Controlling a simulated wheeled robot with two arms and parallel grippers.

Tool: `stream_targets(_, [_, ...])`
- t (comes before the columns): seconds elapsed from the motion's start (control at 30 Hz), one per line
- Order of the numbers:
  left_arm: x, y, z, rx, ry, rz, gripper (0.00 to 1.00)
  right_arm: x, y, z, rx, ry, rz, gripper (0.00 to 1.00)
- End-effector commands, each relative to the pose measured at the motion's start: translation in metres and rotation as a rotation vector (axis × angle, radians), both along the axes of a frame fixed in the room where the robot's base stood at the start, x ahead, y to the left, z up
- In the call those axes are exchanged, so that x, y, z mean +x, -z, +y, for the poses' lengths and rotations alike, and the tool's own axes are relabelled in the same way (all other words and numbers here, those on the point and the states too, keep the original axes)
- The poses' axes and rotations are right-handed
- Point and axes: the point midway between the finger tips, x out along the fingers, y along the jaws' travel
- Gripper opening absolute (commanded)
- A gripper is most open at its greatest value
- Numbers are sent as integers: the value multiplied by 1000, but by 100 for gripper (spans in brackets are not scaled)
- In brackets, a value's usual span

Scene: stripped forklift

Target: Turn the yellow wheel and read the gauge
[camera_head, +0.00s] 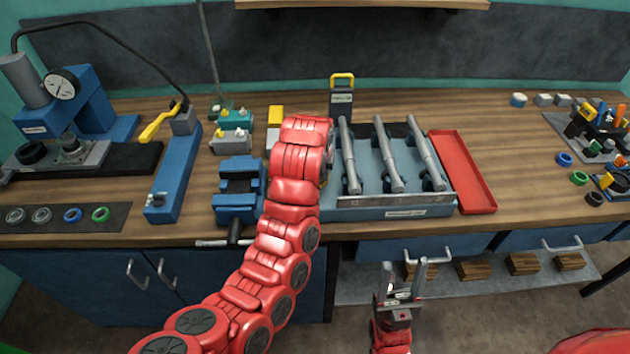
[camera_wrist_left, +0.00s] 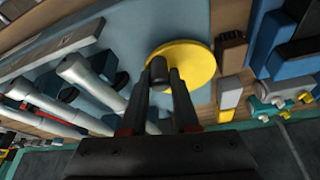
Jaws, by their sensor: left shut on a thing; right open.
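In the left wrist view, the yellow wheel (camera_wrist_left: 190,62) is a flat round disc with a dark knob (camera_wrist_left: 158,70) near its edge. My left gripper (camera_wrist_left: 168,78) has its two dark fingers at the knob and is shut on it. In the head view, my red left arm hides the wheel and the left gripper. A round white gauge (camera_head: 61,84) with a black rim sits on the blue press at the far left; its reading is too small to tell. My right gripper (camera_head: 405,272) is open and empty, below the front edge of the bench.
A grey-blue rack (camera_head: 386,209) with three metal rods stands right of my left arm, beside a red tray (camera_head: 463,172). A blue vise (camera_head: 238,192) stands just left of the arm. Drawers and a low shelf lie below.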

Motion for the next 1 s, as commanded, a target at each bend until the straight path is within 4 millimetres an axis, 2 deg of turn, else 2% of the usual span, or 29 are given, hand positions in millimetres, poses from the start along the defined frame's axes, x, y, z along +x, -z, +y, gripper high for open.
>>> stream_targets(0.03, [1,3,-3,1,-25,-2,0,0,8,0,0,0,0,58])
stream_targets(0.3, [4,1,-6,1,-146,-2,0,0,21,0,0,0,0,58])
stream_targets(0.9, [4,0,-6,1,-186,1,0,0,23,0,0,0,0,58])
stream_targets(0.93, [4,0,-6,1,-186,1,30,0,23,0,0,0,0,58])
stream_targets(1.0, [5,0,-6,1,-186,1,43,0,23,0,0,0,0,58])
